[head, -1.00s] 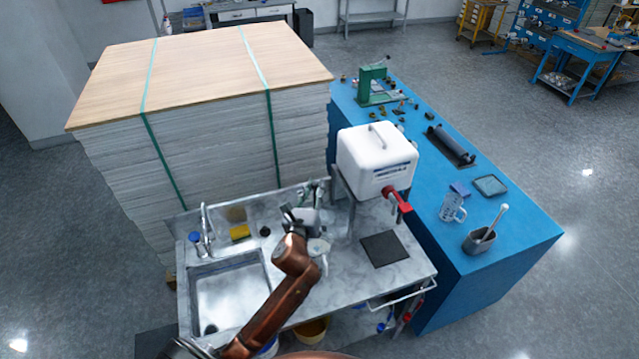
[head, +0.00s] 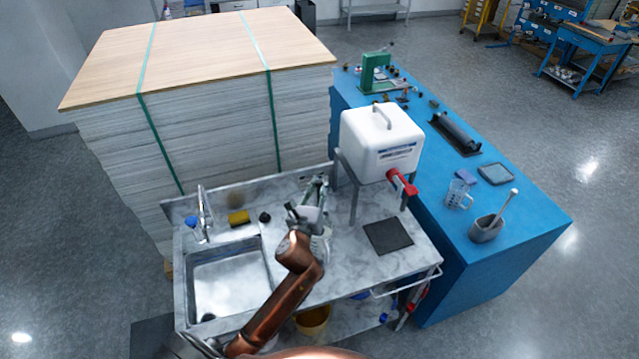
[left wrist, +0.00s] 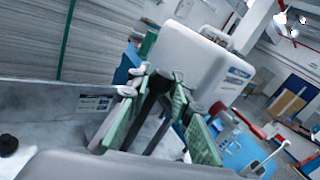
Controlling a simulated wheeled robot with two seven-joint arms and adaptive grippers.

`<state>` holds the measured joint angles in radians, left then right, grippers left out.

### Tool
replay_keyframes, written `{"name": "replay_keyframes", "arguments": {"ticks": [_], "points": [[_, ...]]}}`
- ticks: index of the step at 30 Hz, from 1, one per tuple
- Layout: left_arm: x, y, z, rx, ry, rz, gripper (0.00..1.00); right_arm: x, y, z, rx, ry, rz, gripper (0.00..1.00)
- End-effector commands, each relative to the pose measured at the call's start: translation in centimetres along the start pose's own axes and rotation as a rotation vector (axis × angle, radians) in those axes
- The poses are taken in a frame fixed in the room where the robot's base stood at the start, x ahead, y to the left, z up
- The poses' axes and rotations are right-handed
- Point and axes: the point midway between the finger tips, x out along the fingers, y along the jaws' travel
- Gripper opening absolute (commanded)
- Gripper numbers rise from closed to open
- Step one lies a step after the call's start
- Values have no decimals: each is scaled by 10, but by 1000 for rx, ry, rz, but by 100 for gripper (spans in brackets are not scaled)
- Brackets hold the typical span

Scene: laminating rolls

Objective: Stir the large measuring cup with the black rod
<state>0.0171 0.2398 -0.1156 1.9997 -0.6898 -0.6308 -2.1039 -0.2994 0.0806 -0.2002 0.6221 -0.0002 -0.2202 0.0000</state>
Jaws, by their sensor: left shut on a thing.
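My left gripper (head: 318,188) is over the marble counter, right of the sink and left of the white tank. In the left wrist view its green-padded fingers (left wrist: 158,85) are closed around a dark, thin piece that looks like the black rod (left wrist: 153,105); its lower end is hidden. A pale, whitish vessel (head: 322,243) stands beside and partly behind my left wrist; it may be the large measuring cup, but my arm hides much of it. A clear measuring cup with a handle (head: 458,195) stands on the blue table. My right gripper is out of view.
A white tank (head: 380,140) with a red tap (head: 402,182) stands on a metal frame. A dark square pad (head: 388,236) lies below it. A sink (head: 228,282) is at left. A grey mortar (head: 485,230) with a pestle stands on the blue table. Strapped sheets rise behind the counter.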

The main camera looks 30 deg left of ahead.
Motion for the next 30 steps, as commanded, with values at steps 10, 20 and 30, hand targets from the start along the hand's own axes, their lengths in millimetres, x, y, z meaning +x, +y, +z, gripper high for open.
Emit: {"name": "replay_keyframes", "arguments": {"ticks": [10, 20, 30], "points": [[0, 6, -32, 1, 0, 0, 0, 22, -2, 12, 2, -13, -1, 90], [0, 12, -60, 0, 1, -1, 0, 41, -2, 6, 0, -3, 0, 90], [0, 17, -89, 1, 1, 0, 0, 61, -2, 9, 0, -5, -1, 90]]}}
